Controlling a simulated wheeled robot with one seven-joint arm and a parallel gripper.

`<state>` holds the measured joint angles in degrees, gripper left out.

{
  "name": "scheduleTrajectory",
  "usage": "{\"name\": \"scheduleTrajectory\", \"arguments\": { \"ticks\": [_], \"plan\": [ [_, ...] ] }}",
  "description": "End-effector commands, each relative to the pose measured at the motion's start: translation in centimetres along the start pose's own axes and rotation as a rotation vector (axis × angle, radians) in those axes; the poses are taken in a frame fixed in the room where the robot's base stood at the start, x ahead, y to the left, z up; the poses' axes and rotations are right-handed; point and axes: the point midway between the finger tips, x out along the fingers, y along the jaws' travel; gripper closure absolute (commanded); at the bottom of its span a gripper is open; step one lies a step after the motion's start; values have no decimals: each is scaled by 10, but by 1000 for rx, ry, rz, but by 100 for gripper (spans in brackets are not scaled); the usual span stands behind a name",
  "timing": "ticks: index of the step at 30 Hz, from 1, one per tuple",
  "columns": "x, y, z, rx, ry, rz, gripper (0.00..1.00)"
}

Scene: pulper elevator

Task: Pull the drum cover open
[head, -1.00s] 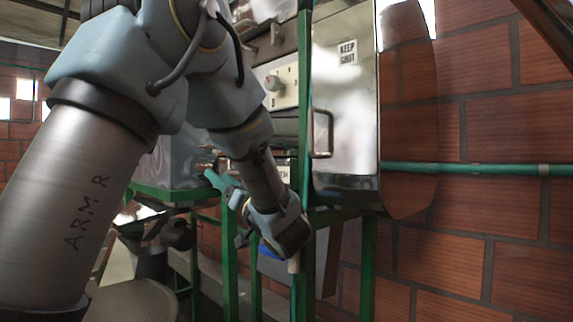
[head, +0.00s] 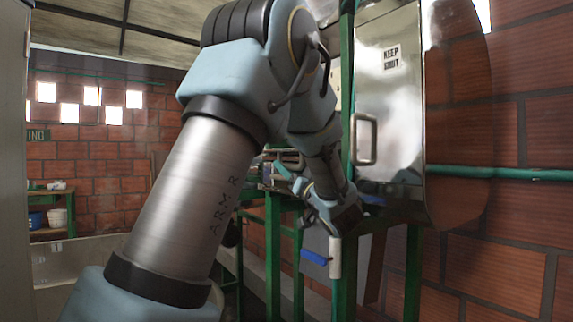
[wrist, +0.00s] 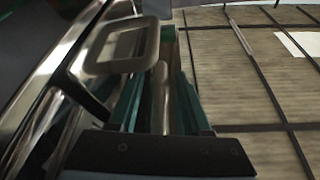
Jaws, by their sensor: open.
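The drum cover (head: 392,105) is a shiny metal panel with a "KEEP SHUT" label, at the right of centre in the head view. Its looped handle (head: 374,138) is on the left edge. In the wrist view a rounded grey handle loop (wrist: 85,66) shows at the upper left, overlapping my left finger. I see no grip on the handle.
Green frame posts (head: 348,265) stand below and beside the cover. A green pipe (head: 500,172) runs along the brick wall (head: 515,240) at right. Open floor and a bench (head: 52,192) lie at the far left.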

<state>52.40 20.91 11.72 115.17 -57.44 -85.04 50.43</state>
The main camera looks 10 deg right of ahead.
Motion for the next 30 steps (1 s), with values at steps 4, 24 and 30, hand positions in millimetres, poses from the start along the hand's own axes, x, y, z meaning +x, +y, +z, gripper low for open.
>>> {"name": "scheduleTrajectory", "arguments": {
  "ticks": [4, 24, 30],
  "plan": [
    [10, 0, 0, 2, 0, 0, 52],
    [11, 0, 0, 1, 0, 1, 93],
    [11, 1, 0, 0, 0, 2, 100]
  ]
}}
